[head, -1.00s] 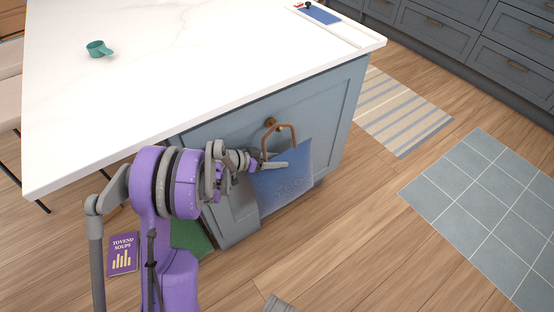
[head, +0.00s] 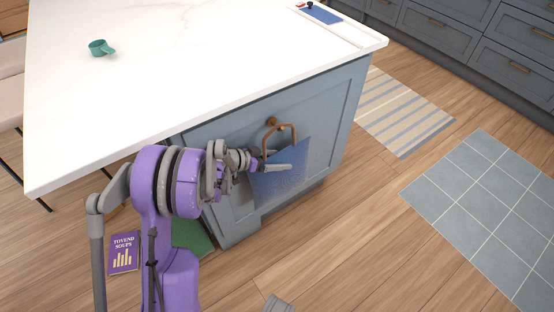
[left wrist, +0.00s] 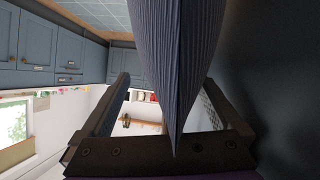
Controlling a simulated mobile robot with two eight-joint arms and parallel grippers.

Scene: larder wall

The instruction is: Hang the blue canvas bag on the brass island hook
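The blue canvas bag (head: 283,181) hangs against the end panel of the island, its tan handle (head: 293,137) at the brass hook (head: 270,122). The handle's top appears to lie over the hook; the exact contact is too small to tell. My left gripper (head: 280,167) is at the bag's upper part, below the handle. In the left wrist view the bag (left wrist: 178,70) stands between the two fingers (left wrist: 168,82). The fingers are wide apart, with a gap on the left side and the right finger close to the cloth.
The white island top (head: 200,60) overhangs the panel and carries a teal cup (head: 101,48). A purple book (head: 123,254) and a green item (head: 191,236) are low beside my left arm. A striped rug (head: 403,112) lies right of the island.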

